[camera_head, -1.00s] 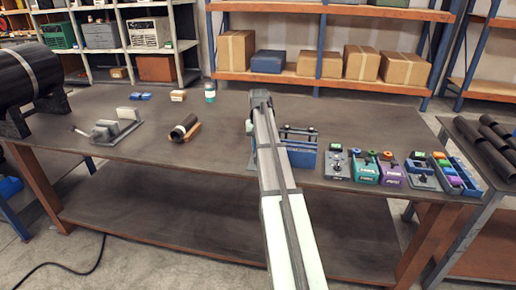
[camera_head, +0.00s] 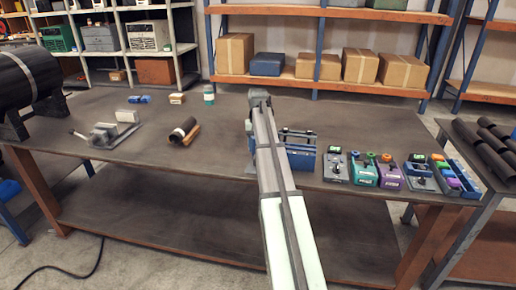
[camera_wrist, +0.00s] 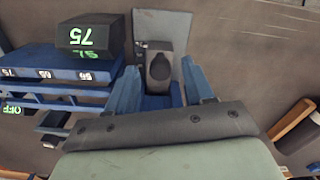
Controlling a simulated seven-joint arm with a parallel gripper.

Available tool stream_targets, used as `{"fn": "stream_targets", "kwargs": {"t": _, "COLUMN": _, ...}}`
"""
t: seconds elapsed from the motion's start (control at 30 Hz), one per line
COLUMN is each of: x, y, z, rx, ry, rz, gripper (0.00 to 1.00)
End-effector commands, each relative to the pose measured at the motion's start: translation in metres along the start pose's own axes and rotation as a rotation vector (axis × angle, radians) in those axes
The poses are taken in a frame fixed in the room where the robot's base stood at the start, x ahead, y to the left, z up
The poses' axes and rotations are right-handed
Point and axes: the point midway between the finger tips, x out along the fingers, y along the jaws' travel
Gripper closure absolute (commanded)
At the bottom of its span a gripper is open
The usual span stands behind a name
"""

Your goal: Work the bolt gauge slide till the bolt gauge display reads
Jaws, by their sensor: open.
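The bolt gauge appears to be the blue fixture (camera_head: 301,158) at the front of the bench, partly hidden by my arm in the head view. In the wrist view its blue body (camera_wrist: 40,62) carries a row of white number labels. A black display block (camera_wrist: 90,37) above it shows green digits that look like an upside-down 75. A dark block with a rounded black knob (camera_wrist: 160,66), seemingly the slide, lies between my fingers. My gripper (camera_wrist: 162,80) is open, one blue finger on each side of that block. I cannot tell whether either finger touches it.
Small teal (camera_head: 364,172) and purple (camera_head: 388,176) boxes stand right of the gauge, beside a blue tray (camera_head: 463,178). A clamp-like fixture (camera_head: 104,135) and a dark cylinder on a wooden cradle (camera_head: 182,131) are on the left. The bench between them is clear.

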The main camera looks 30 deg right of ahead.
Motion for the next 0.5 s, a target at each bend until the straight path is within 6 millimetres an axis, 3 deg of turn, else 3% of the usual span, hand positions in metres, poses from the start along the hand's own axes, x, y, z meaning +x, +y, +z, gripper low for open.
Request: {"fn": "stream_targets", "kwargs": {"t": 0.5, "x": -0.093, "y": 0.0, "z": -0.002, "rx": 0.0, "ry": 0.001, "rz": 0.0, "gripper": 0.48}}
